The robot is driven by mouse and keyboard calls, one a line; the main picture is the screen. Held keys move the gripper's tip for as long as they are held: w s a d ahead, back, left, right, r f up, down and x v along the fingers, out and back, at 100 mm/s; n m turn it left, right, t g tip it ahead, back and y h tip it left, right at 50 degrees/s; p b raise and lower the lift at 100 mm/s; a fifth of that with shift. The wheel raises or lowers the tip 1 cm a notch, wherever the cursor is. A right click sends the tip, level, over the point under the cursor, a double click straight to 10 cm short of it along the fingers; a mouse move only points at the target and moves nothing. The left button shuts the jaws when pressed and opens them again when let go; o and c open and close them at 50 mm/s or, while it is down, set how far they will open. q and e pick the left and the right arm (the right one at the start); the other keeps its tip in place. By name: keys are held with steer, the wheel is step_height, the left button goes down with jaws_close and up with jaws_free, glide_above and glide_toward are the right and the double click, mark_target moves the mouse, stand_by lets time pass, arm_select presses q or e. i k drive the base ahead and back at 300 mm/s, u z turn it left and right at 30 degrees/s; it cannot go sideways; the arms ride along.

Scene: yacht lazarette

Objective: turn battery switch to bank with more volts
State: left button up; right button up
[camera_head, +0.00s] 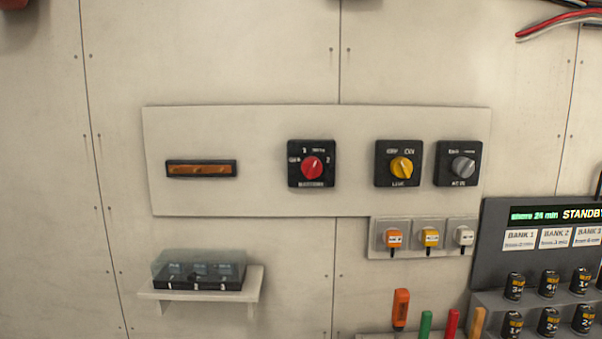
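A black square switch with a red round knob (312,168) is mounted on the pale wall panel (260,197). Small white marks ring the knob, with a "2" at its right; the others and the knob's pointing direction are too small to tell. Left of it is a slim black meter with an amber display (201,169); its reading is not legible. Two more black switches, one with a yellow knob (402,167) and one with a grey knob (463,167), sit to the right. Neither gripper is in view.
A clear-covered black box (198,270) marked 1, 2, 3 stands on a small shelf (252,291). A grey unit (487,248) reading "STANDBY" holds several black cylinders. Coloured handles stand at the bottom.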

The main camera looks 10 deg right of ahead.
mark_target(311, 167)
steer(key=z, duration=0.15)
steer(key=k, duration=0.25)
steer(key=z, duration=1.1)
steer(key=k, duration=1.1)
steer(key=z, duration=1.75)
steer(key=i, duration=1.35)
steer(key=u, duration=0.6)
steer(key=i, duration=0.35)
steer(key=u, duration=0.45)
